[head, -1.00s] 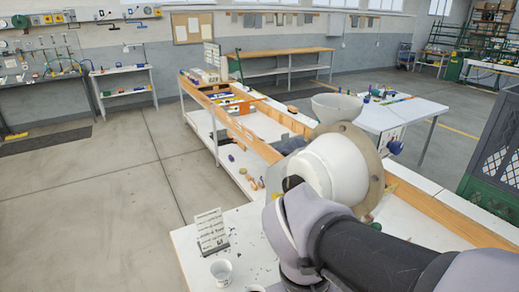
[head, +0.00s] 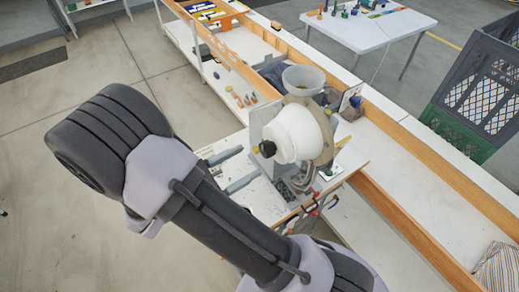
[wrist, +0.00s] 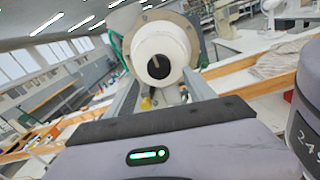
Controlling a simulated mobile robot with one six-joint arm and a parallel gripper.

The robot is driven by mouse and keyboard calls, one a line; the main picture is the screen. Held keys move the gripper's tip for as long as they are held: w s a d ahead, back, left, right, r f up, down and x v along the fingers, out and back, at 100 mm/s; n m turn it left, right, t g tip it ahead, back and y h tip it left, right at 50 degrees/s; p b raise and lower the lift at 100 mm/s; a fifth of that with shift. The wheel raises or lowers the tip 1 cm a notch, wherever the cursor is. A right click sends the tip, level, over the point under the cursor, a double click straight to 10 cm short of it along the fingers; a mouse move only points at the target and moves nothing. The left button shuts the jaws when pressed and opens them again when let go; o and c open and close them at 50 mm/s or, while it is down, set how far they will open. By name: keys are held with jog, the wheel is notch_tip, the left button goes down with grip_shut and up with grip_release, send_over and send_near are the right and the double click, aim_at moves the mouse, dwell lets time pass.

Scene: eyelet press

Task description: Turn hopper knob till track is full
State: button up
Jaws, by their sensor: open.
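A white hopper drum (head: 293,134) with a tan round flange (head: 325,128) stands on the bench, in the middle of the head view. Its black knob (head: 268,149) faces left, toward my gripper (head: 249,162). In the wrist view, the knob (wrist: 159,66) is a dark disc with a lighter ridge, at the middle of the drum's near face (wrist: 165,42). My gripper (wrist: 161,80) is open and empty, its two fingers parallel and pointing at the drum, below the knob in that view. I cannot tell if the fingertips reach the knob. The track's fill is not readable.
A pale funnel bowl (head: 303,79) sits behind the drum. Small metal parts and a yellow-handled item crowd its base. A wooden-edged bench (head: 410,160) runs along the right. A dark crate (head: 480,90) stands at far right. Open floor (head: 60,190) lies left.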

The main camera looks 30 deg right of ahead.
aim_at(263, 152)
jog(key=d, duration=0.6)
jog(key=shift+w, duration=0.25)
jog(key=shift+a, duration=0.1)
jog(key=c, duration=1.4)
jog(key=shift+o, duration=0.2)
